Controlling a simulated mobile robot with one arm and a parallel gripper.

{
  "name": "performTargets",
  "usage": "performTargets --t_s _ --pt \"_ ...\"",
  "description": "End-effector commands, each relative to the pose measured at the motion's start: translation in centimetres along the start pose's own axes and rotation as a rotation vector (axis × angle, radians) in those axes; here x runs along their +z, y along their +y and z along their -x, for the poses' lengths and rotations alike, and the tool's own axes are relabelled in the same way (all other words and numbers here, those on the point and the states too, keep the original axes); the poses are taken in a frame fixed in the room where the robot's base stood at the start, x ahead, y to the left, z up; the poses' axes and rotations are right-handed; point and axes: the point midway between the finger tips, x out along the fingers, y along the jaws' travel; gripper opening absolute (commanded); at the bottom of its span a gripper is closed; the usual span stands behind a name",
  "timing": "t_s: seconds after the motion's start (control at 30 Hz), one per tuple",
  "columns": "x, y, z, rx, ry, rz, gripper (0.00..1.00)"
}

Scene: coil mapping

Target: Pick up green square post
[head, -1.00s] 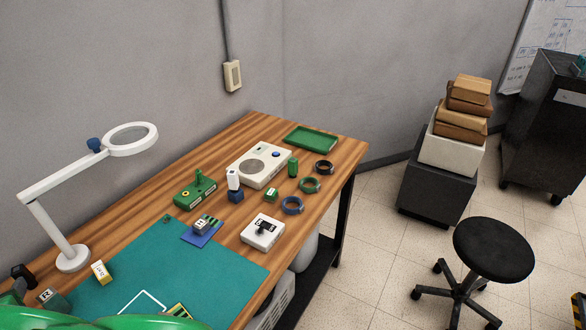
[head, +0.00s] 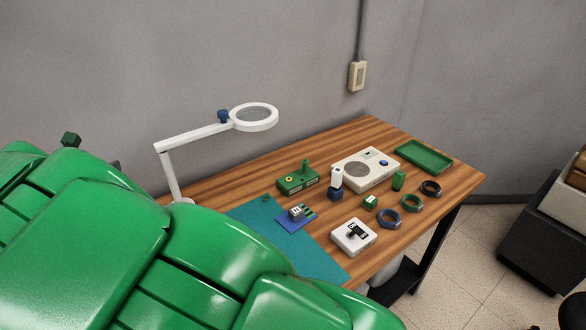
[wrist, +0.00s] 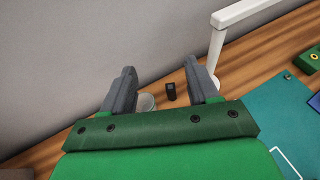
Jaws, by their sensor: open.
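A small upright green post (head: 398,180) stands on the wooden table, just right of the white box with a round grille. Its exact cross-section is too small to tell. A green box (head: 298,184) with a short green peg on top stands further left. My gripper (wrist: 162,78) is open and empty in the wrist view, above the far left part of the table near the wall. The post is not in the wrist view.
A white magnifier lamp (head: 255,118) stands at the left, and its arm also shows in the wrist view (wrist: 216,50). White box (head: 365,168), green tray (head: 425,156), several rings (head: 387,218), a blue-and-white piece (head: 336,182) and a white switch box (head: 353,236) crowd the table's right half. A small dark object (wrist: 171,92) lies below my gripper.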

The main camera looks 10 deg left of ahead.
Motion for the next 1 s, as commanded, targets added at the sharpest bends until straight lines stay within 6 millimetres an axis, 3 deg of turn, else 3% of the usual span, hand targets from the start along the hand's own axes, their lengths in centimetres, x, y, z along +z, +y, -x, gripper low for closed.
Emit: performTargets --t_s 0.2,0.47,1.0 --pt "4.7 0.1 1.9 0.003 0.000 -0.003 0.60" --pt "8.8 -0.1 3.5 -0.001 0.001 -0.001 0.60" --pt "12.7 -5.2 -1.5 0.024 -0.036 -0.025 0.60"
